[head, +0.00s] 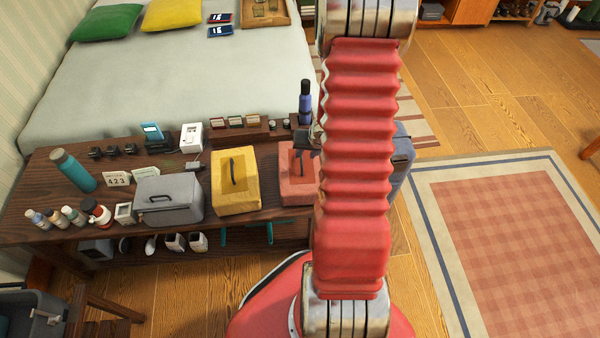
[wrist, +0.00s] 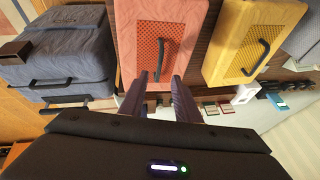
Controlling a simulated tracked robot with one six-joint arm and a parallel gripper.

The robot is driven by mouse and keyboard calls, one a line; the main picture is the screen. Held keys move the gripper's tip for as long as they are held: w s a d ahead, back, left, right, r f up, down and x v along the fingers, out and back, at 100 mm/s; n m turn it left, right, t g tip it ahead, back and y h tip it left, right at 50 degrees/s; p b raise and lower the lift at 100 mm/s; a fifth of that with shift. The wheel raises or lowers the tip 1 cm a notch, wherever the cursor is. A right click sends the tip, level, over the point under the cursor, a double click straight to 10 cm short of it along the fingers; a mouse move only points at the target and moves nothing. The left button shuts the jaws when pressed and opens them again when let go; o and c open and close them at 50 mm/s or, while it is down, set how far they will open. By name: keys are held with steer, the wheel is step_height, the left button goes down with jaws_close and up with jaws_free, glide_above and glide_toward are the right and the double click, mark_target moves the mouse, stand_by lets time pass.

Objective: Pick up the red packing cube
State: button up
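The red packing cube (head: 296,191) lies on the dark wooden bench, right of the yellow cube, partly hidden behind my arm in the head view. In the wrist view the red packing cube (wrist: 190,48) has a mesh panel and a dark handle (wrist: 161,60). My gripper (wrist: 160,80) is open, with its two fingers apart at the near edge of the red cube. The handle's near end shows between the fingertips in the picture. I cannot tell whether they touch it. In the head view my gripper is mostly hidden behind my arm.
The yellow packing cube (head: 247,197) lies close on one side of the red one, and a blue-grey case (wrist: 75,55) on the other. A grey case (head: 168,202), bottles and small boxes share the bench (head: 25,205). A bed (head: 180,80) stands behind it.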

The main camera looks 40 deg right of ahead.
mark_target(301, 159)
steer(key=shift+w+f, duration=0.2)
steer(key=shift+f, duration=0.3)
steer(key=shift+x, duration=2.6)
steer(key=shift+d, duration=0.15)
steer(key=shift+c, duration=0.3)
jaws_close()
